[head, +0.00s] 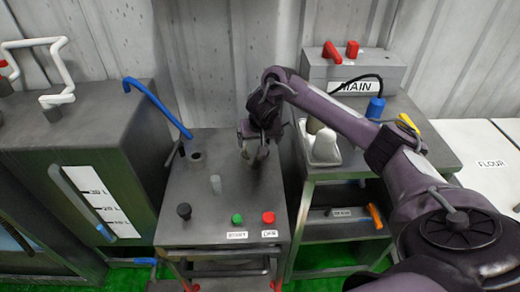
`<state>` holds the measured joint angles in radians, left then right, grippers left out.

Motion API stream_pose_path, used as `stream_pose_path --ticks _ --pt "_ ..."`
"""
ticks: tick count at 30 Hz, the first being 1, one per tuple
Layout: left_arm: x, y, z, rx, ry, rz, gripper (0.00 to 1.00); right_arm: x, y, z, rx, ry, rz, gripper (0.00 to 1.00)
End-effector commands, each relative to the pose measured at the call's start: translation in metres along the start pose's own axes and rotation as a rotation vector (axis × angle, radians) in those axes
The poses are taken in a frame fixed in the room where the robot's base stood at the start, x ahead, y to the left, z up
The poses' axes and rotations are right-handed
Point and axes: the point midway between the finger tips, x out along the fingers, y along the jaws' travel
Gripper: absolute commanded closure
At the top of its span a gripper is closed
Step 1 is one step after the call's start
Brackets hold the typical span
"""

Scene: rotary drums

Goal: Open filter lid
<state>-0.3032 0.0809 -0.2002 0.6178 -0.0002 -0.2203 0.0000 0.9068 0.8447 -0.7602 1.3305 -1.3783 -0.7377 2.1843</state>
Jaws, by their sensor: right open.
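My right arm comes in from the right across the picture. My right gripper (254,153) points down over the right rear part of a grey machine top (180,225). Its jaws are open. A light round piece shows at its fingertips; I cannot tell whether they touch it, or whether it is the filter lid. A round grey fitting (196,157) is at the machine's left rear, left of the gripper. A small pale cylinder (216,184) stands nearer the middle. No lid is clearly marked. My left gripper is not in view.
A black knob (184,211), green button (237,219) and red button (268,217) line the machine's front. A MAIN box (352,75) is behind.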

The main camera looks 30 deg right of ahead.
Motion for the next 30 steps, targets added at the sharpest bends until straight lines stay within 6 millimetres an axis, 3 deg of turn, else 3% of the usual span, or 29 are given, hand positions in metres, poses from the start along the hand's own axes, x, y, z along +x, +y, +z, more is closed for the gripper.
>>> stream_pose_path --ticks 3,9,21,30 --pt "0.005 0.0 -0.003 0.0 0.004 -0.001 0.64 0.023 0.0 0.002 0.001 -0.004 0.001 0.06" --pt "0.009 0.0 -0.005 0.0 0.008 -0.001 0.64 0.048 0.0 0.001 -0.001 -0.003 -0.001 0.06" --pt "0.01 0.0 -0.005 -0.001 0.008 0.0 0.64 0.056 0.0 0.001 -0.002 -0.001 -0.002 0.08" --pt "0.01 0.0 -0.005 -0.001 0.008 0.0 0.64 0.056 0.0 0.001 -0.002 -0.001 -0.002 0.47"
